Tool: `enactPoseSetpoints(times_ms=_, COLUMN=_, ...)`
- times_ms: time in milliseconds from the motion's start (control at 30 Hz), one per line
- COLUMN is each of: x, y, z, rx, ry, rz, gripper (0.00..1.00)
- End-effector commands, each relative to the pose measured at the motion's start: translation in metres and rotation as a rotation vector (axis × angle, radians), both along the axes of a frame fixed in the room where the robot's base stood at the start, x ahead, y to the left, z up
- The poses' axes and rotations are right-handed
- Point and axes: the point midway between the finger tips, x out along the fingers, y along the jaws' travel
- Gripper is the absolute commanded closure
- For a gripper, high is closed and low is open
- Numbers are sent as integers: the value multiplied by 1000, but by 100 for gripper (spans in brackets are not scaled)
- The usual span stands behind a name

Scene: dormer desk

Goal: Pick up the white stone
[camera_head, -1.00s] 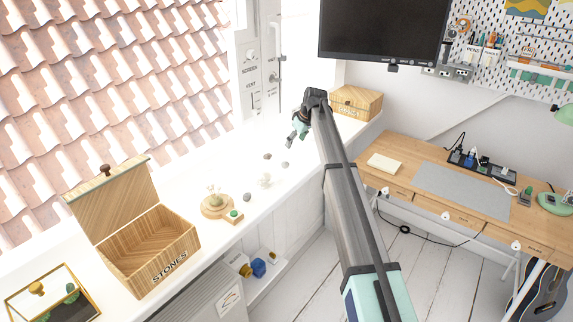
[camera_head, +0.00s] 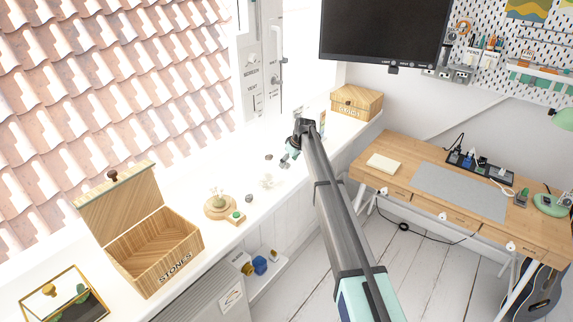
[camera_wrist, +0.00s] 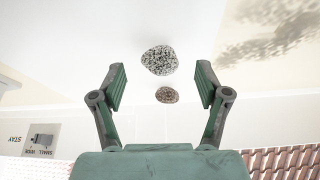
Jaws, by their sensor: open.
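A small white shape (camera_head: 268,181), which may be the white stone, stands on the white sill in the head view; its outline is washed out. My gripper (camera_head: 289,156) is above the sill, further back and to the right of it. In the wrist view my gripper (camera_wrist: 160,85) is open and empty. A white-and-black speckled stone (camera_wrist: 159,60) lies beyond and between the fingertips. A smaller brownish speckled stone (camera_wrist: 167,95) lies between the fingers in the picture. I cannot tell which of these the task means.
A grey stone (camera_head: 269,157) and a dark stone (camera_head: 249,199) lie on the sill. The open wooden box marked STONES (camera_head: 155,250) stands at the front left, near a round wooden stand (camera_head: 219,208). A closed wooden box (camera_head: 357,102) stands at the back.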

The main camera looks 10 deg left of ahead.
Motion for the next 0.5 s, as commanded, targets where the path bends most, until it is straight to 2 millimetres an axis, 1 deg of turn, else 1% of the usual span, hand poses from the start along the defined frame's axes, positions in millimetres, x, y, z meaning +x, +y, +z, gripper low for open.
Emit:
enactPoseSetpoints(times_ms=100, x=5, y=5, z=-12, rx=0, ry=1, rz=0, gripper=25)
enactPoseSetpoints(times_ms=200, x=6, y=7, z=-20, rx=0, ry=0, rz=0, gripper=25)
enactPoseSetpoints(times_ms=400, x=6, y=7, z=-21, rx=0, ry=-1, rz=0, gripper=25)
enactPoseSetpoints(times_ms=433, x=6, y=7, z=-22, rx=1, ry=-1, rz=0, gripper=32)
enactPoseSetpoints(times_ms=467, x=5, y=7, z=-21, rx=0, ry=-1, rz=0, gripper=43)
enactPoseSetpoints(times_ms=500, x=5, y=7, z=-21, rx=0, ry=0, rz=0, gripper=57)
